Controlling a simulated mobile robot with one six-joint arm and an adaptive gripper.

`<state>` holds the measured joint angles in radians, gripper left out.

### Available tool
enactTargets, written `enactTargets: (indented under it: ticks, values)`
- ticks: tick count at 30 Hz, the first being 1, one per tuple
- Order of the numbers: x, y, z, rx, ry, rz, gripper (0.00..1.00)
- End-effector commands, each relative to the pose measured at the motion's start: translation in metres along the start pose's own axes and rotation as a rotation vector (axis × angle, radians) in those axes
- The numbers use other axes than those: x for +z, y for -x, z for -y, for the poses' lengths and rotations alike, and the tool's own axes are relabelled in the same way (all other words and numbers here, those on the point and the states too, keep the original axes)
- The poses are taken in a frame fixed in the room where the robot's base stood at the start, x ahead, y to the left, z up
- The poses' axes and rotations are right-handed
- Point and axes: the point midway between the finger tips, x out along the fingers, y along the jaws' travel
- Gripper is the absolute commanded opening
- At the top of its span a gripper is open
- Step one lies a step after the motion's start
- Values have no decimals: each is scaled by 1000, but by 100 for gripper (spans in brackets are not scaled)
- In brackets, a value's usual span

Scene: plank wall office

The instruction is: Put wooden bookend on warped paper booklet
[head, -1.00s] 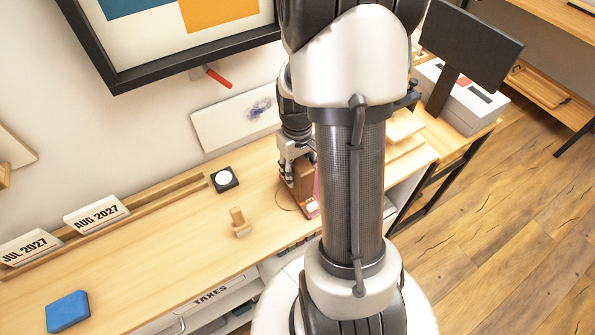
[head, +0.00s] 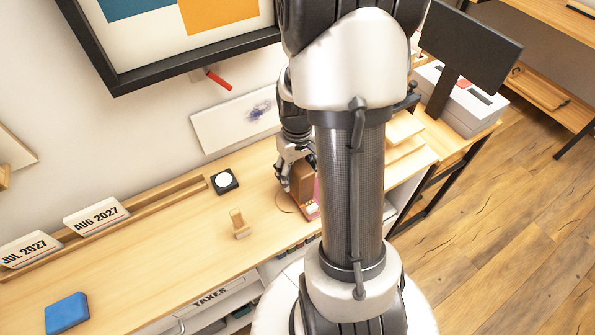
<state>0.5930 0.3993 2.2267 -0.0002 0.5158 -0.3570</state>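My gripper (head: 292,171) is over the table, partly hidden behind my own arm. Its visible finger stands off the left side of a brown wooden block, which looks like the wooden bookend (head: 302,183). The fingers look open, with the bookend just below and between them. The bookend stands upright. A thin reddish and white edge shows at its foot, probably the warped paper booklet (head: 312,211). Most of the booklet is hidden by the bookend and my arm, so how far the bookend rests on it cannot be told.
A small wooden stand (head: 239,225) and a black square with a white disc (head: 224,180) are left of the bookend. A blue block (head: 67,313) and calendar signs (head: 96,215) are farther left. A grey-white machine (head: 462,97) stands right. The table's left middle is clear.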

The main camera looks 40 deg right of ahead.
Motion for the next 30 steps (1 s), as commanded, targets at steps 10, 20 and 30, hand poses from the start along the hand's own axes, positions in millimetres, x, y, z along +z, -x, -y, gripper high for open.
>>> enactTargets:
  ticks: [10,20,30]
  values:
    - [-2,60,0,2,0,-6,58]
    - [-1,115,0,1,0,-3,58]
    - [11,175,51,24,58,-92,58]
